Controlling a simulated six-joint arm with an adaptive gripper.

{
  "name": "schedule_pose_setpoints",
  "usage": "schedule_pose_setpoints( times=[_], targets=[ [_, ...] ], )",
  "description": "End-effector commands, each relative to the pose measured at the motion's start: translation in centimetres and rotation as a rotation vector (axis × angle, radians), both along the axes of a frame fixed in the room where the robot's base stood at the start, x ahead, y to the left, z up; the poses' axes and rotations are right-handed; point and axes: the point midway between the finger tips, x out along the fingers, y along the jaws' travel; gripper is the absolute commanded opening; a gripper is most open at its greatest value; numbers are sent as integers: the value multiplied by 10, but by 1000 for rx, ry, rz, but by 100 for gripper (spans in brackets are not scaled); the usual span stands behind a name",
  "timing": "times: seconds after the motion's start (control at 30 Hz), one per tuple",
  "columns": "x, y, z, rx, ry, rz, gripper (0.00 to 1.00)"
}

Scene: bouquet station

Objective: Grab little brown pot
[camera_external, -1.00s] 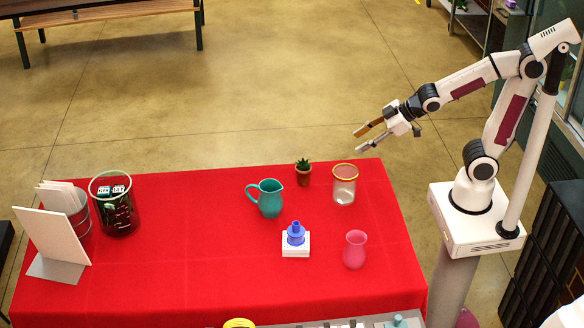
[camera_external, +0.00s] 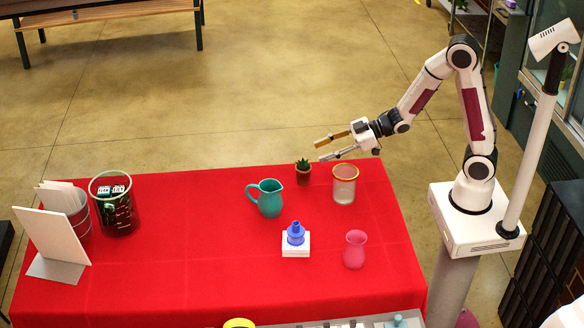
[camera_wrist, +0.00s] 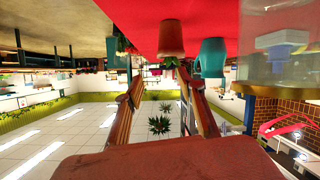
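The little brown pot (camera_external: 304,179) holds a small green spiky plant and stands upright near the far edge of the red table. In the wrist view, the brown pot (camera_wrist: 171,37) appears upside down at the upper middle, just beyond the fingertips. My gripper (camera_external: 318,150) is open and empty, close to the plant and slightly above and to its right in the external view. In the wrist view, my gripper (camera_wrist: 160,77) has its two fingers spread apart, with nothing between them in contact.
A glass jar with a gold rim (camera_external: 344,186) stands close on the pot's right. A teal pitcher (camera_external: 268,199) stands to its left. A blue vessel on a white block (camera_external: 296,240) and a pink vase (camera_external: 355,249) stand nearer the front. The table's left middle is clear.

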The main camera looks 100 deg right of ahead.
Motion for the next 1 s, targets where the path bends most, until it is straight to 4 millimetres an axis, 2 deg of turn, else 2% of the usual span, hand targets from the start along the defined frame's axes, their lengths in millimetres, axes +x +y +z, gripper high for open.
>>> schedule_pose_setpoints(
  times=[0.1, 0.33, 0.6, 1.0],
  targets=[
    [3, -1, -11, 42, -41, 30, 39],
    [3, 2, -21, 130, -135, 89, 39],
    [0, 4, -23, 195, -201, 120, 39],
    [0, 4, -22, 198, -205, 123, 39]
  ],
)
